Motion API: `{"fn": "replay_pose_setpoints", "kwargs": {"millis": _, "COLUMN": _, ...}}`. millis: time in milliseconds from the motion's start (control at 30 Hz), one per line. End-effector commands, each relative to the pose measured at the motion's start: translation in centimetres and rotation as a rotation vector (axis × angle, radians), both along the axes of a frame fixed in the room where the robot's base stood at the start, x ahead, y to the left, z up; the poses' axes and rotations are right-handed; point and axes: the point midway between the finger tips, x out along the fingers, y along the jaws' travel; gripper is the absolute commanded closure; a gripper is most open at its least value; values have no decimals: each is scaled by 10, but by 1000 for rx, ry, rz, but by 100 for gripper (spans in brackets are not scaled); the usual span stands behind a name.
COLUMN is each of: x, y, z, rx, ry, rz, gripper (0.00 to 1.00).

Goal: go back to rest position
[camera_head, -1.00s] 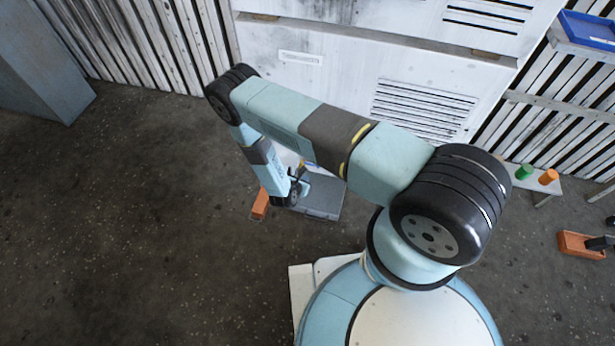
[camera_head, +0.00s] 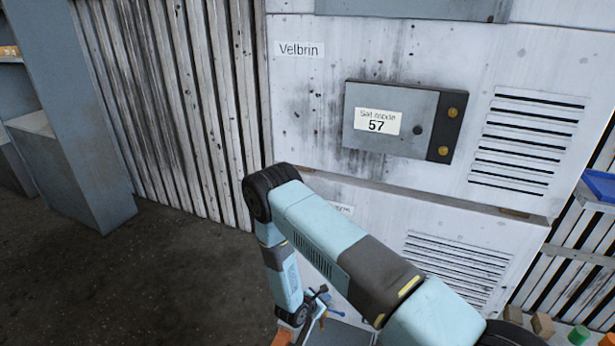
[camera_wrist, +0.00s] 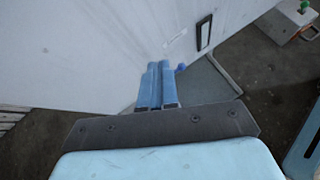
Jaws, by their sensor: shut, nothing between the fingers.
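My gripper (camera_wrist: 158,68) shows in the wrist view as two blue fingers side by side, shut with nothing between them. They point toward a white panel and a grey surface low beside it. A small blue knob-like piece (camera_wrist: 181,67) shows just right of the fingers; I cannot tell if it touches them. In the head view my arm reaches forward, bends at the elbow and hangs down in front of the white housing (camera_head: 405,215). The gripper end is low at the bottom of that view and partly unclear.
The housing bears a grey box (camera_head: 400,120) with a label reading 57. A grey cabinet (camera_head: 75,130) stands left, a blue tray (camera_head: 600,186) right. A green cylinder (camera_head: 579,335) is at lower right. Dark floor (camera_head: 150,270) at left is clear.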

Motion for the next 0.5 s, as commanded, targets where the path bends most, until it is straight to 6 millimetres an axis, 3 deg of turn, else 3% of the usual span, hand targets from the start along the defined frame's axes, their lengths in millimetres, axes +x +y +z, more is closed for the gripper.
{"fn": "replay_pose_setpoints", "kwargs": {"millis": 33, "x": 10, "y": -1, "z": 21, "rx": 14, "ry": -23, "rz": -39, "gripper": 100}}
{"fn": "replay_pose_setpoints", "kwargs": {"millis": 200, "x": 33, "y": -10, "z": 83, "rx": 56, "ry": -83, "rz": -170, "gripper": 100}}
{"fn": "replay_pose_setpoints", "kwargs": {"millis": 500, "x": 56, "y": -35, "z": 191, "rx": 141, "ry": -179, "rz": -398, "gripper": 100}}
